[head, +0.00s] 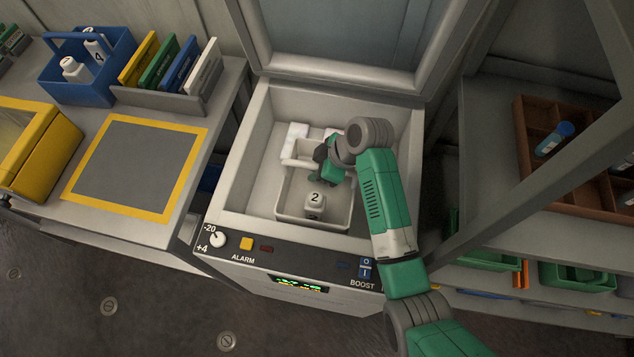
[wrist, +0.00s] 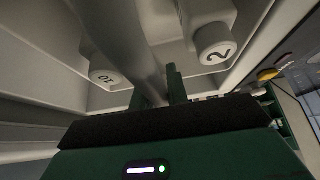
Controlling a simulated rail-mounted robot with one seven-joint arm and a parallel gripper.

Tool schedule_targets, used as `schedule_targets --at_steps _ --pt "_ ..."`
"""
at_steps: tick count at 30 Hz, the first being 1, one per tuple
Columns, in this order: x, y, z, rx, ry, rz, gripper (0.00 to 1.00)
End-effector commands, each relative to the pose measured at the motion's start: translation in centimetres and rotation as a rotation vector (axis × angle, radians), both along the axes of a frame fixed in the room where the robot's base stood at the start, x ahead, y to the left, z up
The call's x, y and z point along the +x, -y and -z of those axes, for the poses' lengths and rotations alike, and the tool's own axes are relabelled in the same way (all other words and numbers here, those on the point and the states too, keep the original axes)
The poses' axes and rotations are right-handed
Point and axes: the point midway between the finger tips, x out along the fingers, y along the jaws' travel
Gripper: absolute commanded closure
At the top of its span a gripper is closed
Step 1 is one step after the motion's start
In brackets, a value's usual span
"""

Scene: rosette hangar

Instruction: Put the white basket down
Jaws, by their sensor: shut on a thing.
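The white basket (head: 283,208) is inside the open chest freezer, towards its front. A white bottle marked 2 (head: 315,203) stands in it. My gripper (head: 326,163) is over the basket and shut on its handle (head: 298,162). In the wrist view the handle (wrist: 138,45) runs into the gripper fingers (wrist: 165,88). The bottle marked 2 (wrist: 214,45) shows there right of the handle, and a bottle marked 10 (wrist: 104,78) left of it. My arm hides the basket's right rear part. I cannot tell whether the basket's bottom touches the freezer floor.
The chest freezer (head: 238,190) has its lid (head: 335,78) raised at the back. A white block (head: 293,137) lies behind the basket. Left is a bench with a yellow-bordered grey mat (head: 135,165), a blue caddy (head: 70,85) and a yellow case (head: 40,150). A brown divided tray (head: 530,150) is right.

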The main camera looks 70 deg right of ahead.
Motion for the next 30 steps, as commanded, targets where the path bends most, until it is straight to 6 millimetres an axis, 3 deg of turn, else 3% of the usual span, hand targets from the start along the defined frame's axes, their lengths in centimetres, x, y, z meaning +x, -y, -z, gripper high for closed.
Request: schedule_targets --at_steps 3,13,20,30 --pt "0.0 0.0 2.8 0.000 0.000 0.000 1.00" --pt "0.0 0.1 4.3 -0.002 0.002 0.000 1.00" --pt "0.0 0.0 7.9 0.001 0.001 0.000 1.00" --pt "0.1 0.0 8.3 -0.002 0.002 -0.001 1.00"
